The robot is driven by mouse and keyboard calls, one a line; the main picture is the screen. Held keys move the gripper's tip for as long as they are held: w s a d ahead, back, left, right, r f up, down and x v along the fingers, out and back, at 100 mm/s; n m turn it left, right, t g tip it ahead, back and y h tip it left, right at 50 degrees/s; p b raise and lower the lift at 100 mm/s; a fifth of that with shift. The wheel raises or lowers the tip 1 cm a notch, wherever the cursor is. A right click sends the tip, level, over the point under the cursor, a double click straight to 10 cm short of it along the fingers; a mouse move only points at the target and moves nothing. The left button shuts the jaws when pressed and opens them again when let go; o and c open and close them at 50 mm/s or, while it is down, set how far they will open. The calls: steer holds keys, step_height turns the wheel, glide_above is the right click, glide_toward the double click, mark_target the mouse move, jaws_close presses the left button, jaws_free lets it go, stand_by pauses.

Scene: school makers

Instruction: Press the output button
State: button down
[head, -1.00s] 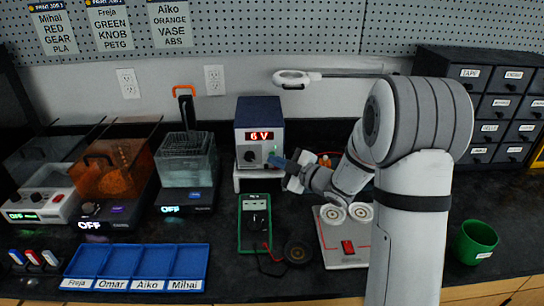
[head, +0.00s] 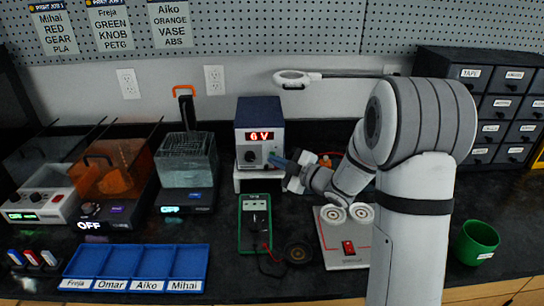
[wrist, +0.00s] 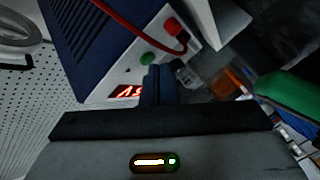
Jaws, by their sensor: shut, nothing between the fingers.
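The blue power supply (head: 259,112) stands at the back middle of the bench, its red display reading 6V. A dark knob (head: 249,157) sits on its pale front panel. In the wrist view the power supply (wrist: 100,40) shows its lit display, a round green button-like part (wrist: 148,59) and a red part (wrist: 173,26) with a red cable. Which part is the output button, I cannot tell for sure. My gripper (head: 277,161) is shut and empty, at the right side of the front panel. In the wrist view its fingertips (wrist: 155,72) lie just beside the green part, partly covering the panel; contact is unclear.
A green multimeter (head: 254,222) lies in front of the power supply. A pale board with a red switch (head: 348,247) is under my arm. A blue tray (head: 137,265) and green cup (head: 477,241) are nearer the front.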

steer(key=shift+s, duration=0.4)
steer(key=shift+s+b, duration=0.9)
steer(key=shift+s, duration=2.1)
